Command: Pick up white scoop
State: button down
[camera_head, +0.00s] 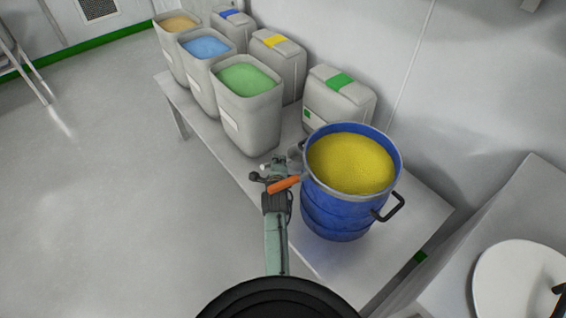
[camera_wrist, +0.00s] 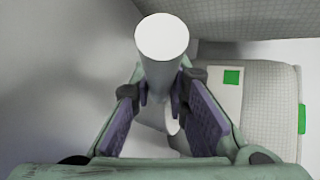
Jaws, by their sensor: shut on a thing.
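The white scoop (camera_wrist: 162,38) shows in the wrist view as a pale round-ended handle pointing at the camera, between my two fingers. A small pale curved part shows below it, between the fingers. My gripper (camera_wrist: 161,92) is shut on the scoop's handle. In the head view my gripper (camera_head: 270,168) is at the left side of the blue drum, near the table's front edge. The scoop is too small and too covered to make out clearly there.
The blue drum (camera_head: 325,205), full of yellow powder (camera_head: 350,163), stands close to my gripper. An open bin of green powder (camera_head: 247,80) and a closed canister with a green label (camera_head: 340,82) stand behind. The floor (camera_head: 110,190) on the left is clear.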

notch_tip(320, 180, up, 3)
jog(key=shift+r+b, duration=0.1)
jog(key=shift+b, duration=0.35)
jog(key=s+a+b, duration=0.5)
jog(key=s+a, duration=0.5)
jog(key=a, duration=0.4)
jog(key=shift+s+a, duration=0.25)
jog(key=shift+a, duration=0.05)
